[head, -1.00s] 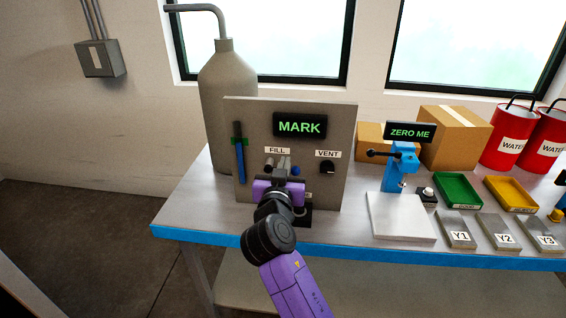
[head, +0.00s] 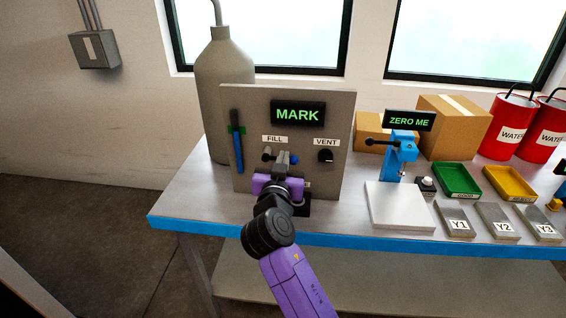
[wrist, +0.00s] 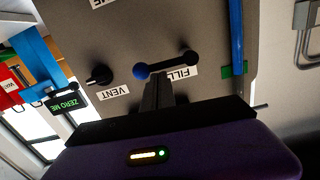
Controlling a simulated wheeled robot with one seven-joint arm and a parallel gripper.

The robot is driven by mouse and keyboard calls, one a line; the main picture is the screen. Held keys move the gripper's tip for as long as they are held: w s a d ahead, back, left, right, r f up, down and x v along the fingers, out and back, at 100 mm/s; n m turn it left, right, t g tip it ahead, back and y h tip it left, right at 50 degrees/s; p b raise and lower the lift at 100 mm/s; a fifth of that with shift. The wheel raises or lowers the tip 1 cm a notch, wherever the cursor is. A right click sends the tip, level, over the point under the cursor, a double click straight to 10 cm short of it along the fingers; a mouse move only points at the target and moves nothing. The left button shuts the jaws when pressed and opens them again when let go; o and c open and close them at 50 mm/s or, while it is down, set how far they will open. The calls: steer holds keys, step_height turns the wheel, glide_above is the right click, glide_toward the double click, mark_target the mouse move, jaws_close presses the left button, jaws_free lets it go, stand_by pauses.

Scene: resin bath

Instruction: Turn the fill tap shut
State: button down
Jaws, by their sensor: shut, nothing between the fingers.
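The fill tap (head: 268,154) is on the grey upright panel, just under its FILL label. Its dark lever lies nearly level, with a blue ball end at the right in the head view. In the wrist view, which is roughly upside down, the lever (wrist: 168,64) runs from a dark end to the blue ball (wrist: 140,71). My gripper (head: 281,163) is at the tap, its fingers shut with nothing between them. In the wrist view the closed fingertips (wrist: 157,77) are close to the lever near the ball; I cannot tell whether they touch it.
The panel (head: 240,98) also carries a MARK display (head: 297,114), a black VENT knob (head: 326,156) and a blue gauge strip (head: 238,150). A grey bottle (head: 222,75) stands behind. A blue stand (head: 401,150) with a white plate (head: 400,208) is to the right.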

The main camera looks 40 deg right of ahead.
steer(key=shift+f+m+b, duration=0.25)
steer(key=shift+m+b, duration=0.05)
steer(key=shift+b, duration=0.25)
step_height(320, 180, down, 6)
steer(key=w+a+m+t+b, duration=0.1)
steer(key=m+b, duration=1.4)
steer(key=b, duration=1.6)
steer(key=shift+w+a+f, duration=0.2)
steer(key=shift+w+a, duration=0.2)
steer(key=shift+w, duration=0.25)
steer(key=shift+w+a+b, duration=0.1)
steer(key=shift+b, duration=0.3)
